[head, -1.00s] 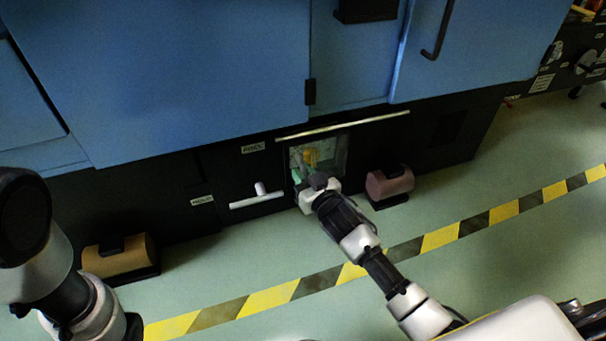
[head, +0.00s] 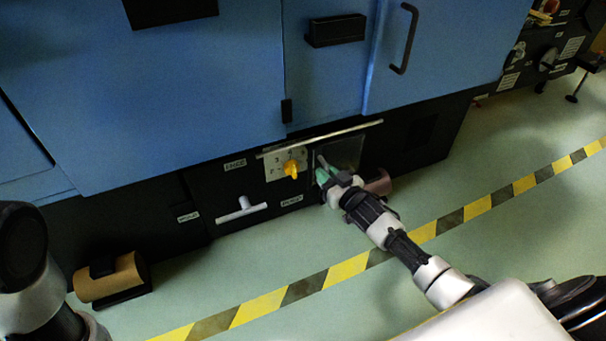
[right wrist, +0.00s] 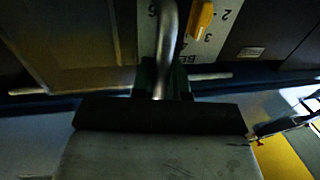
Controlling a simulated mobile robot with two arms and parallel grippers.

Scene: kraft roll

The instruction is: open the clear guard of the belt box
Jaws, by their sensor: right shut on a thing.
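The clear guard (head: 343,152) of the belt box is a dark see-through pane on the low black front of the machine, to the right of the dial plate (head: 272,170). The plate with its yellow knob (head: 291,168) is uncovered. My right gripper (head: 325,176), with green fingers, is at the guard's left edge. In the right wrist view it is shut on a bent metal handle (right wrist: 166,45), and the knob (right wrist: 202,18) shows beside it. Part of my left arm shows at the left edge of the head view; its gripper is out of view.
A pale rail (head: 320,138) runs above the guard. A white T-shaped handle (head: 242,211) is to the left. A brown roll (head: 110,278) lies on the floor at left, and a reddish roll (head: 379,184) is partly hidden behind my arm. Blue doors are above; the green floor is open.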

